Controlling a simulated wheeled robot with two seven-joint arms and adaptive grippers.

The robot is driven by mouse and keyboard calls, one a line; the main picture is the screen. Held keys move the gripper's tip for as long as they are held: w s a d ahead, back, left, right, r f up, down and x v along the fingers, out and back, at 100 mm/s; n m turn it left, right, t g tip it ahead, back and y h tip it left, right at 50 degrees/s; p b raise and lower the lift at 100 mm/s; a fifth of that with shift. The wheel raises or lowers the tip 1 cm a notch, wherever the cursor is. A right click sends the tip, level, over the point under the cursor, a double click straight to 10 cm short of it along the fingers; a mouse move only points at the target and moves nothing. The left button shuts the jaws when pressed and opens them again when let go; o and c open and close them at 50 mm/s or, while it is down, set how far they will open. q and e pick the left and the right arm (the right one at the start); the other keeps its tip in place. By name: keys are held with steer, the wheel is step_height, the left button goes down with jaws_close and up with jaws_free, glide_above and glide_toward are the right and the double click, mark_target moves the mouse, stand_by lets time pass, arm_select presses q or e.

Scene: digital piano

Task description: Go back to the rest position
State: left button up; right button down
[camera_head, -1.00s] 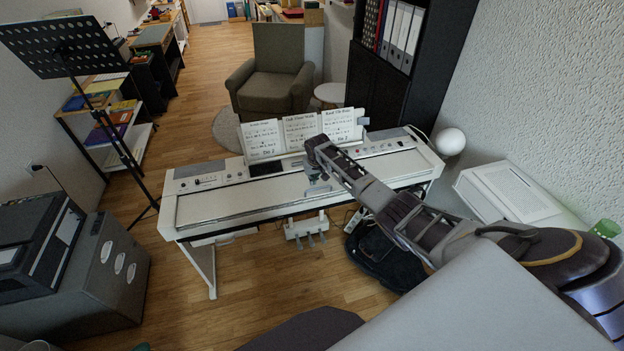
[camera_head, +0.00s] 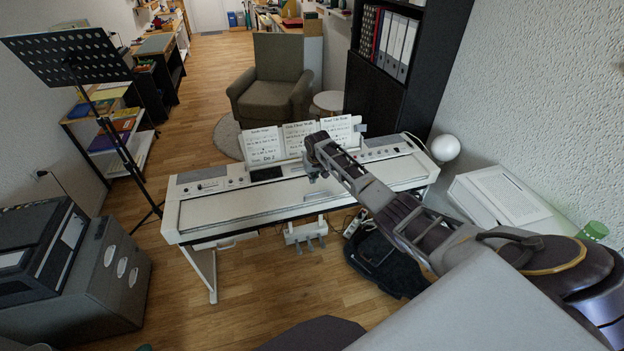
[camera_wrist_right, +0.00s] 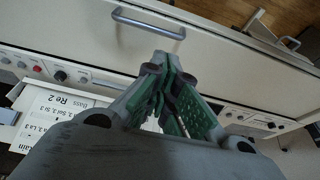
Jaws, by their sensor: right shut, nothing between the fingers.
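The white digital piano (camera_head: 181,220) stands in the middle of the head view, its flat cover over the keyboard and no keys showing. Three music sheets (camera_head: 299,139) stand at its back. My right gripper (camera_head: 314,175) is over the right half of the piano, in front of the sheets. In the right wrist view my gripper (camera_wrist_right: 167,68) has its green-sided fingers together, with nothing between them. A silver handle (camera_wrist_right: 148,22) on the white cover lies just beyond the fingertips; they look apart from it. My left gripper is not in view.
A black music stand (camera_head: 66,57) and grey cabinet (camera_head: 110,270) are at left. A black bag (camera_head: 385,262) lies on the floor right of the pedals (camera_head: 307,237). A white round lamp (camera_head: 446,148) is right of the piano.

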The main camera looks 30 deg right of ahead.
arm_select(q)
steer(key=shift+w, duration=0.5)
arm_select(e)
steer(key=shift+f, duration=0.1)
